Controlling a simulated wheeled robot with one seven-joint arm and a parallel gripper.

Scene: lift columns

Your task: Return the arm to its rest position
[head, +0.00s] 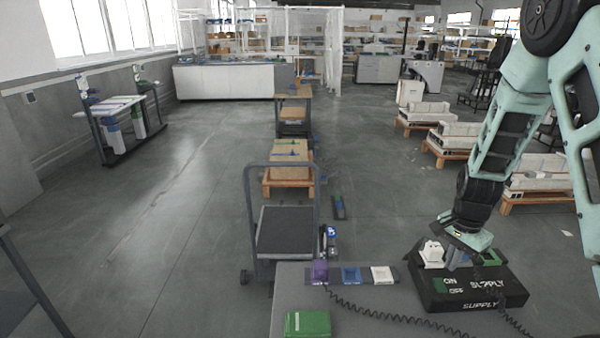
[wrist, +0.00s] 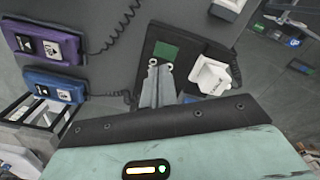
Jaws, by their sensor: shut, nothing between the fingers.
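My arm comes in from the right in the head view and reaches down. My gripper (head: 456,262) is over the black supply box (head: 475,297), beside its white switch block (head: 432,254). In the wrist view my gripper's fingers (wrist: 156,68) lie together with nothing between them. They point at the black box (wrist: 149,45) near its green patch (wrist: 166,51), with the white switch block (wrist: 210,75) just to the right. Whether the fingertips touch the box, I cannot tell.
The grey table (head: 375,318) also bears a purple control (head: 320,270), a blue control (head: 351,275), a white control (head: 382,274) and a green box (head: 307,324). A coiled cable (head: 400,318) runs to the supply box.

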